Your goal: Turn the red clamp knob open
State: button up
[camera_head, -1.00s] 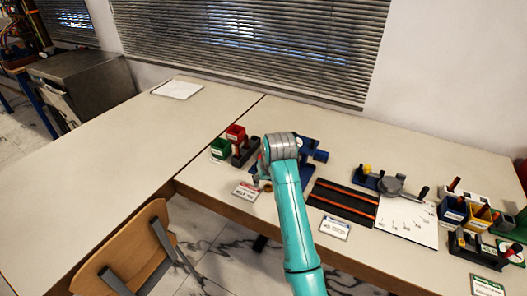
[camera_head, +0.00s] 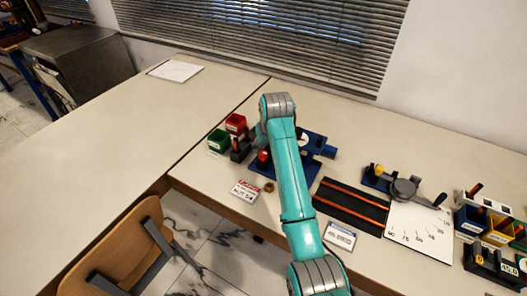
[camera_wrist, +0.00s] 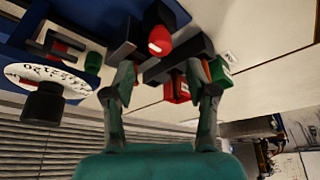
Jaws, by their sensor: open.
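The red clamp knob (camera_head: 263,156) shows just left of my arm in the head view, at the left end of a blue fixture (camera_head: 317,148). In the wrist view the red knob (camera_wrist: 160,41) is rounded and sits on a dark block, ahead of the gap between my fingers. My gripper (camera_wrist: 162,78) is open, with nothing between its fingers, and it appears apart from the knob. My arm hides the gripper and part of the fixture in the head view. A round white dial with a black knob (camera_wrist: 43,101) shows at left in the wrist view.
A red bin (camera_head: 236,123) and a green bin (camera_head: 219,141) stand left of the fixture. A label card (camera_head: 245,190) and a small brass-coloured ring (camera_head: 269,187) lie in front. A dark rail board (camera_head: 350,207) lies to the right. The left table is mostly clear.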

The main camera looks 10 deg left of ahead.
aim_at(263, 153)
jog(key=shift+x, duration=3)
grip_shut()
